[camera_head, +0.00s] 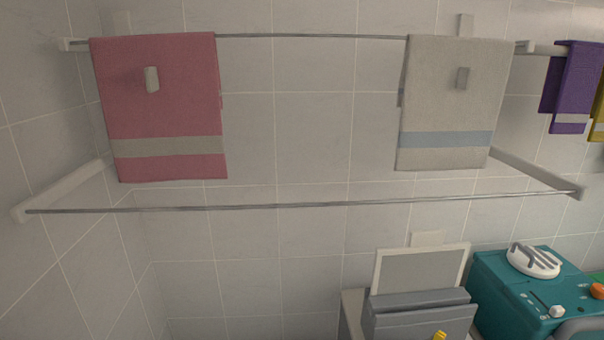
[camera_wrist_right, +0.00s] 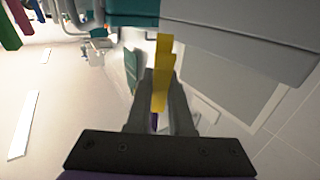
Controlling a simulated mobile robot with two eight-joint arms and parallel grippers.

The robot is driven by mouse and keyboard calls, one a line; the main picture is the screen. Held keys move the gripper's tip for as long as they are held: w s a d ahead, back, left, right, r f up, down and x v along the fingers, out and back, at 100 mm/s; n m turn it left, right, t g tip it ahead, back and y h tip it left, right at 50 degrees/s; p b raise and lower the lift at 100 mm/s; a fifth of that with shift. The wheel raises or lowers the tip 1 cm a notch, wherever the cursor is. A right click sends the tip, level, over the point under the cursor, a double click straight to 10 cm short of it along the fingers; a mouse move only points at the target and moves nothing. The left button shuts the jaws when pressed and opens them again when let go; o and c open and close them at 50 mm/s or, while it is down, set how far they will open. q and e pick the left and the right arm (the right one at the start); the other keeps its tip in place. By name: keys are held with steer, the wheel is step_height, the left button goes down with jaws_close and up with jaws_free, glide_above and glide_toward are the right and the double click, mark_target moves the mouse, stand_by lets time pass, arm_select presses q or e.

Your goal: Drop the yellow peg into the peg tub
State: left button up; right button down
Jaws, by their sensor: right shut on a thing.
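The yellow peg (camera_wrist_right: 161,72) stands between the dark fingers of my right gripper (camera_wrist_right: 160,85) in the right wrist view. The gripper is shut on it, and the peg's end sticks out beyond the fingertips. In the head view only a small yellow piece of the peg (camera_head: 440,335) shows at the bottom edge, in front of a grey box-like shape. I cannot clearly pick out the peg tub in either view. My left gripper is out of view.
A pink towel (camera_head: 165,100) and a pale towel (camera_head: 452,110) hang on the rear rail, with a front rail (camera_head: 290,206) below. A teal unit (camera_head: 505,300) carrying a round white item (camera_head: 533,260) stands at lower right. A purple towel (camera_head: 572,90) hangs far right.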

steer(key=shift+f, duration=0.3)
steer(key=c, duration=0.7)
jaws_free()
steer(key=shift+c, duration=0.2)
steer(key=v, duration=1)
steer(key=shift+s+a+p, duration=0.25)
steer(key=shift+a+p, duration=0.1)
steer(key=shift+r, duration=0.1)
